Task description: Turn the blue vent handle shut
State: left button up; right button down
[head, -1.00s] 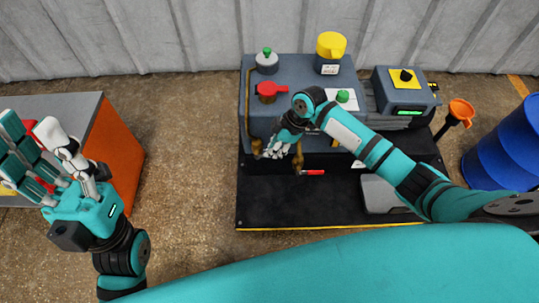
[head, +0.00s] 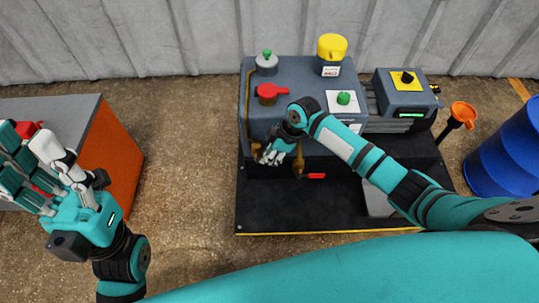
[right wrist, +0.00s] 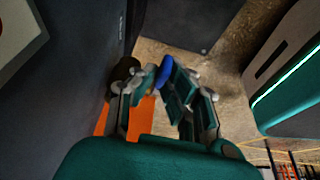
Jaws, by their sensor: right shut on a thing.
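The blue vent handle (right wrist: 163,74) shows in the right wrist view as a small blue piece between my right fingers. Beside it is a dark brown fitting (right wrist: 123,70). My right gripper (right wrist: 170,82) is shut on the handle; the fingers hide part of it. In the head view my right gripper (head: 270,157) is at the front left of the grey machine (head: 300,122), beside a brass fitting (head: 298,163); the blue handle cannot be made out there. My left gripper (head: 32,150) is open, fingers spread, at the far left, over a grey-topped orange cabinet.
A red valve handle (head: 270,91), a yellow cap (head: 332,46) and a green knob (head: 343,98) are on the machine top. A red lever (head: 315,176) sits at its front. A blue barrel (head: 505,150) stands at right. Floor between cabinet (head: 118,150) and black base (head: 300,212) is clear.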

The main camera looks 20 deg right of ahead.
jog(key=shift+s+d+f+y, duration=0.1)
jog(key=shift+d+f+y, duration=0.1)
jog(key=shift+f+y, duration=0.3)
jog(key=shift+f+t+y+b, duration=0.2)
jog(key=shift+t+y+b, duration=0.2)
jog(key=shift+y+b, duration=0.5)
jog(key=shift+r, duration=0.2)
jog(key=c, duration=1.7)
grip_release()
jog(key=v, duration=1.2)
